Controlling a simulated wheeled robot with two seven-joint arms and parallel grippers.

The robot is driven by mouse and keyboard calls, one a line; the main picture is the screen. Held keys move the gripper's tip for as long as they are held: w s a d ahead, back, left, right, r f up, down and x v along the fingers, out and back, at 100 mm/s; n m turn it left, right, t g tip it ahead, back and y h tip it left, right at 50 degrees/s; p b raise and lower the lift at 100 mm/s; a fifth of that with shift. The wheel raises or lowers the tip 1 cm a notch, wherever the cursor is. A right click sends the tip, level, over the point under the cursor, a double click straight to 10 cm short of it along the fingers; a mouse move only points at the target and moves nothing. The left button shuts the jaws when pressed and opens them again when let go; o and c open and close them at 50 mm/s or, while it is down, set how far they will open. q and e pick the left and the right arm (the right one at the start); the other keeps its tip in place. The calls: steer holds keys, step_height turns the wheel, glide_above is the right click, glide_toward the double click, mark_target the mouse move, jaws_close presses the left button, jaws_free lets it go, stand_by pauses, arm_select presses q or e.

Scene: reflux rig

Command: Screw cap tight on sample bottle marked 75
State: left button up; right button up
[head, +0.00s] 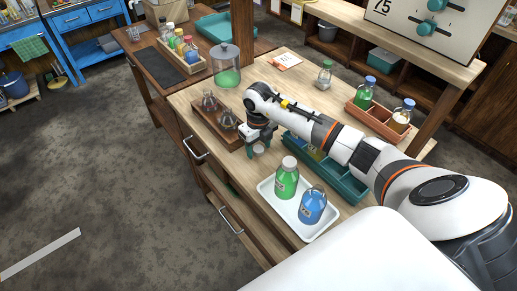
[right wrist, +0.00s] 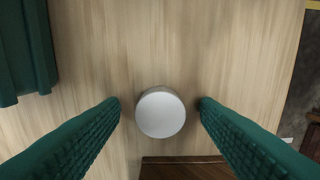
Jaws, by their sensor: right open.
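A white round cap (head: 259,149) lies on the wooden bench near the dark board. My right gripper (head: 261,146) is open above it with its green fingers pointing down. In the right wrist view the cap (right wrist: 161,112) sits between the two spread fingers (right wrist: 160,103), with a gap on each side. A blue bottle (head: 312,207) stands in the white tray (head: 265,186); no cap shows on it. Beside it stands a green bottle (head: 286,180) with a pale cap. Their labels are too small to read. My left gripper is not in view.
A dark wooden board (head: 211,131) with flasks lies left of the gripper. A teal divided tray (head: 343,187) is partly under my right arm. A glass jar (head: 226,70) and an orange-brown crate (head: 391,123) with bottles stand farther back. A panel (head: 440,20) shows "75".

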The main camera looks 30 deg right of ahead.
mark_target(259, 148)
steer(key=shift+c, duration=0.3)
steer(key=c, duration=1)
step_height(259, 148, up, 10)
steer(key=b, duration=0.1)
steer(key=shift+b, duration=0.35)
